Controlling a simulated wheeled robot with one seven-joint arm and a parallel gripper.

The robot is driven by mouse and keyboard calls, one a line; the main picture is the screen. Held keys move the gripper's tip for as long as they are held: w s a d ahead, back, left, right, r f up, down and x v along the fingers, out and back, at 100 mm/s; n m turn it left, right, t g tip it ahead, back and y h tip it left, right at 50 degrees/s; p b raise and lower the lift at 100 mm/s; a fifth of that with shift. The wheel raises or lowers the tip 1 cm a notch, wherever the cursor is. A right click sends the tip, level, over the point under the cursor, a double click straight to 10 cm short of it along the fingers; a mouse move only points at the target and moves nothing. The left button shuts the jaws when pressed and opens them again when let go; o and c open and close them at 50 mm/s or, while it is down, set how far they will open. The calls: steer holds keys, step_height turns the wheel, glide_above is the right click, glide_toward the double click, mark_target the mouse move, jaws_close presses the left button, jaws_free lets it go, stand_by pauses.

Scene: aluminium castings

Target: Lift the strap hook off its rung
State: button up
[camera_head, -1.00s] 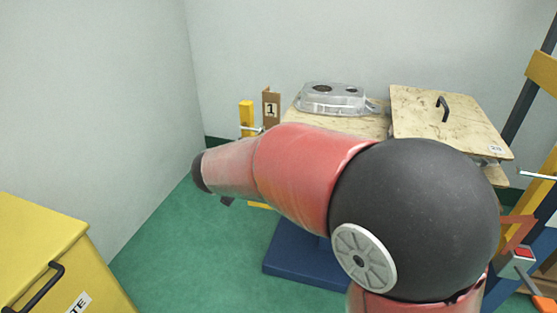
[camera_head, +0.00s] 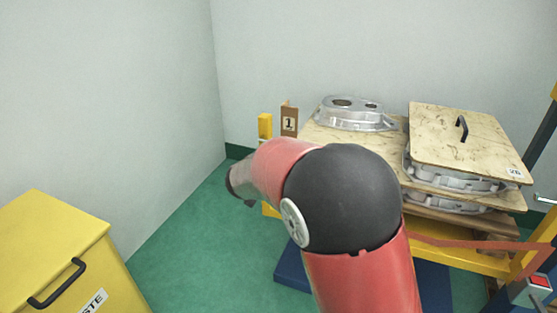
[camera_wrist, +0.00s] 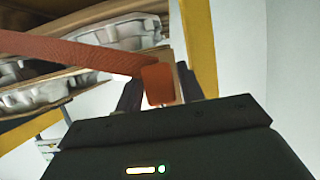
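The orange-brown strap (camera_wrist: 70,50) runs from the left of the wrist view to an orange end piece (camera_wrist: 158,84), where the strap hook appears to be. My gripper (camera_wrist: 160,90) has one dark finger on each side of this end piece. I cannot tell whether the fingers press on it. The hook's metal and its rung are not clear. A yellow post (camera_wrist: 198,40) stands just behind the end piece.
The rack holds aluminium castings (camera_head: 350,115) and wooden boards, one with a black handle (camera_head: 462,127). A label board marked 1 (camera_head: 289,120) stands by the left post (camera_head: 265,126). A yellow waste bin (camera_head: 60,245) is at left. Green floor between is clear.

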steer(key=shift+c, duration=0.5)
steer(key=c, duration=0.7)
jaws_close()
steer(key=shift+r, duration=0.15)
